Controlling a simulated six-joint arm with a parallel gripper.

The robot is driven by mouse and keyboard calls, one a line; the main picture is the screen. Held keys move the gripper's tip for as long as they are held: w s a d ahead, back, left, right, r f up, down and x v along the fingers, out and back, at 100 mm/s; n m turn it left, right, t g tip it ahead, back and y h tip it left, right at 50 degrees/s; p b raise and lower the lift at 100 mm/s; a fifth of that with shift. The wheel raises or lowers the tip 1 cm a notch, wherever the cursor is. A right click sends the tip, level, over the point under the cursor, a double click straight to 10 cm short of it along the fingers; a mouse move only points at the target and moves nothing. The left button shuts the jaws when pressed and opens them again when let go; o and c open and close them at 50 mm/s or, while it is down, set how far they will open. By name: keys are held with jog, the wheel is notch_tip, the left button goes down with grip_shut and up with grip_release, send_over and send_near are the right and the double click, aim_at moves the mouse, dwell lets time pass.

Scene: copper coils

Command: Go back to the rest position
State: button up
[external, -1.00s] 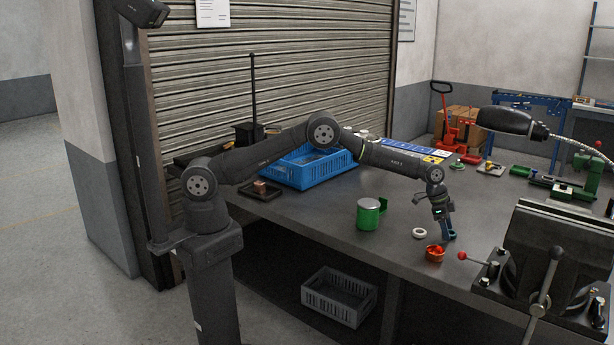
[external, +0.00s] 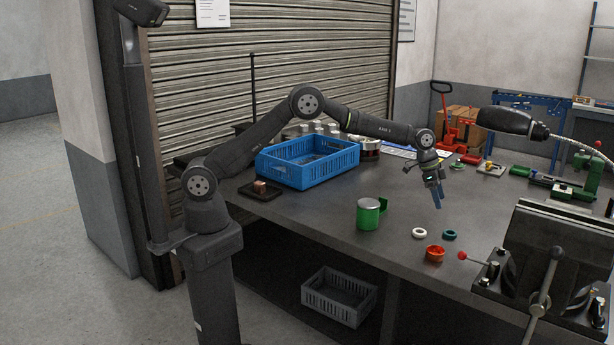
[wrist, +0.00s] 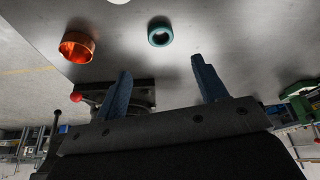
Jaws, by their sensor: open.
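My gripper (external: 437,196) is raised above the bench, with nothing between its blue fingers. In the wrist view my gripper (wrist: 162,90) shows its two fingers spread wide apart. A teal ring (external: 449,235) lies on the bench below it; it also shows in the wrist view (wrist: 160,42). A white ring (external: 419,233) lies just left of the teal one. An orange-red copper coil (external: 435,254) lies in front of them, also in the wrist view (wrist: 77,50).
A green mug-like can (external: 368,213) stands left of the rings. A blue crate (external: 310,181) sits behind it, near a dark tray (external: 259,195) with a small copper block (external: 259,186). A large vise (external: 556,262) and a lamp (external: 505,121) stand at the right.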

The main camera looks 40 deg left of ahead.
aim_at(446, 232)
dwell(0.3)
jog(key=x, duration=1.2)
jog(key=shift+a, duration=0.1)
jog(key=shift+r, duration=1.5)
